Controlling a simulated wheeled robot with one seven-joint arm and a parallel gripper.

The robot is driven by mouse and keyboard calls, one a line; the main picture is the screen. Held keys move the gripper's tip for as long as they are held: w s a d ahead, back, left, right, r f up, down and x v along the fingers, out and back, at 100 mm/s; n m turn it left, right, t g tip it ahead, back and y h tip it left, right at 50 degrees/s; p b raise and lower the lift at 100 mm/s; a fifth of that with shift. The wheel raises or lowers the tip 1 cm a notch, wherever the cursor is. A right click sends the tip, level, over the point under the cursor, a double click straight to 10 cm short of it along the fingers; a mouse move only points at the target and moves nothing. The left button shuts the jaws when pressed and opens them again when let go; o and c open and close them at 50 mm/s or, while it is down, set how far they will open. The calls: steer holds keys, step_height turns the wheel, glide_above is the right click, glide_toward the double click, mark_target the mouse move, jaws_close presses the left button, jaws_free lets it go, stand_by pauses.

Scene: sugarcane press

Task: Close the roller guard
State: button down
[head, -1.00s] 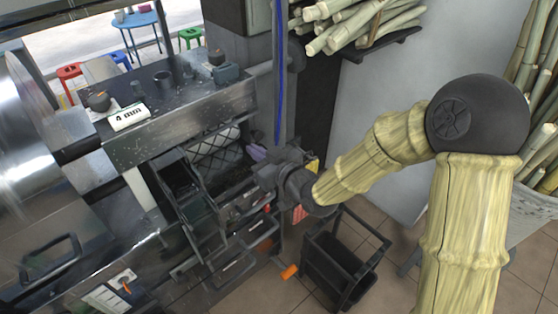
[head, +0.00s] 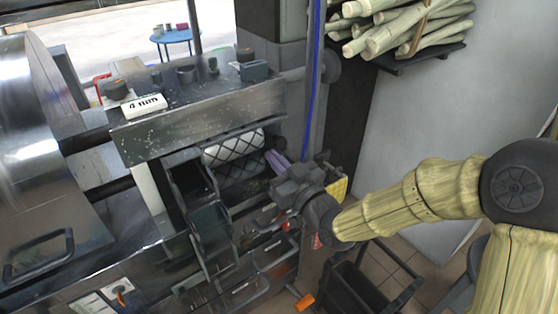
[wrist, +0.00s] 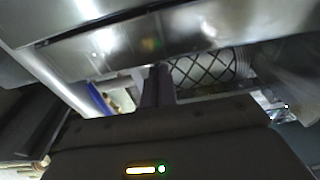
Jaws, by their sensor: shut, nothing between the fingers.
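In the head view, the press's pale roller (head: 233,146) lies under the steel top housing, with a black diamond lattice across it. The roller and lattice also show in the wrist view (wrist: 205,68). I cannot tell for certain whether this lattice is the roller guard or which way it is hinged. A dark framed chute-like part (head: 210,228) slopes down left of the roller opening. My gripper (head: 277,160) is at the right of the opening, its purplish fingers close to the lattice's right end. In the wrist view, its fingers (wrist: 157,84) are together and empty; contact is unclear.
The steel housing (head: 200,122) overhangs the opening, with a "4 mm" sign (head: 144,105) and small containers on top. A dark stand (head: 368,285) is on the floor below my arm. Cane lies on a wall shelf (head: 420,58) at the upper right.

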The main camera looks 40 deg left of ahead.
steer(key=shift+r, duration=0.2)
steer(key=shift+w+d+f, duration=0.1)
steer(key=shift+d+f, duration=0.05)
steer(key=shift+d, duration=0.25)
steer(key=v, duration=0.3)
steer(key=shift+s+a+b, duration=0.1)
steer(key=shift+s+b, duration=0.1)
steer(key=shift+b, duration=0.15)
steer(key=s+d+f, duration=0.2)
steer(key=d+f, duration=0.5)
steer(key=shift+s, duration=0.25)
steer(key=shift+w, duration=0.1)
